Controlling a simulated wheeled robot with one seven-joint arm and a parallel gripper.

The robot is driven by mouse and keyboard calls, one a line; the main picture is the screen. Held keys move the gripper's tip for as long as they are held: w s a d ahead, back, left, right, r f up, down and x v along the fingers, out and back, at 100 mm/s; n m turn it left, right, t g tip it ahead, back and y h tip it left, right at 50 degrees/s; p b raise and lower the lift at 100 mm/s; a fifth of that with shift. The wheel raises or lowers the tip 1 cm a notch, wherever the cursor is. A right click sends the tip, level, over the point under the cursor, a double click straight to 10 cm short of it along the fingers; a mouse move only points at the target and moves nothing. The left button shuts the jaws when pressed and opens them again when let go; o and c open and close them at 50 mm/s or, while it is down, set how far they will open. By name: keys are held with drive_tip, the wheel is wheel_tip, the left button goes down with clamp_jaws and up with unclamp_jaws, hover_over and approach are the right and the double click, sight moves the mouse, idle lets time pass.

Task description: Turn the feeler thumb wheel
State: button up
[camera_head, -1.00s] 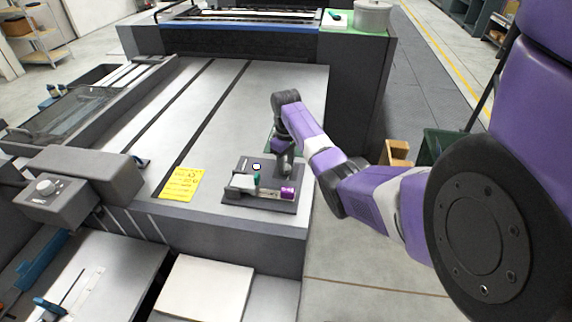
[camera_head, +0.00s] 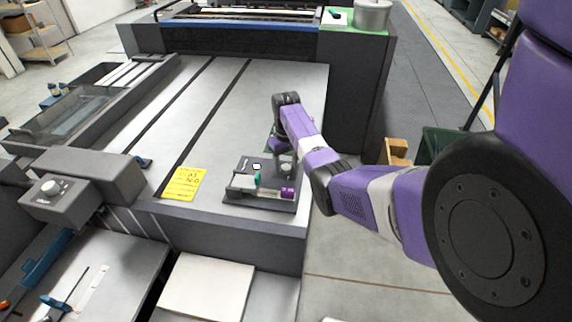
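A small dark device (camera_head: 261,203) sits near the front right corner of the grey table. My gripper (camera_head: 279,152) points down just above and behind this back right part. Its fingers are too small and dark to tell whether they are open or touching anything.
A yellow note (camera_head: 183,184) lies left of the device on the table (camera_head: 235,115). A grey box with a round knob (camera_head: 50,188) stands at the left. The table behind the device is mostly clear. A green bin (camera_head: 442,143) stands on the floor right.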

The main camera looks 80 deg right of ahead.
sight(286, 167)
drive_tip(key=shift+r+b, duration=0.3)
drive_tip(key=shift+r, duration=3.6)
drive_tip(key=b, duration=0.3)
drive_tip(key=shift+f, duration=0.35)
drive_tip(key=shift+f+p, duration=0.3)
drive_tip(key=shift+f, duration=0.05)
wheel_tip(286, 167, down, 6)
drive_tip(key=shift+f, duration=0.25)
drive_tip(key=shift+c, duration=0.5)
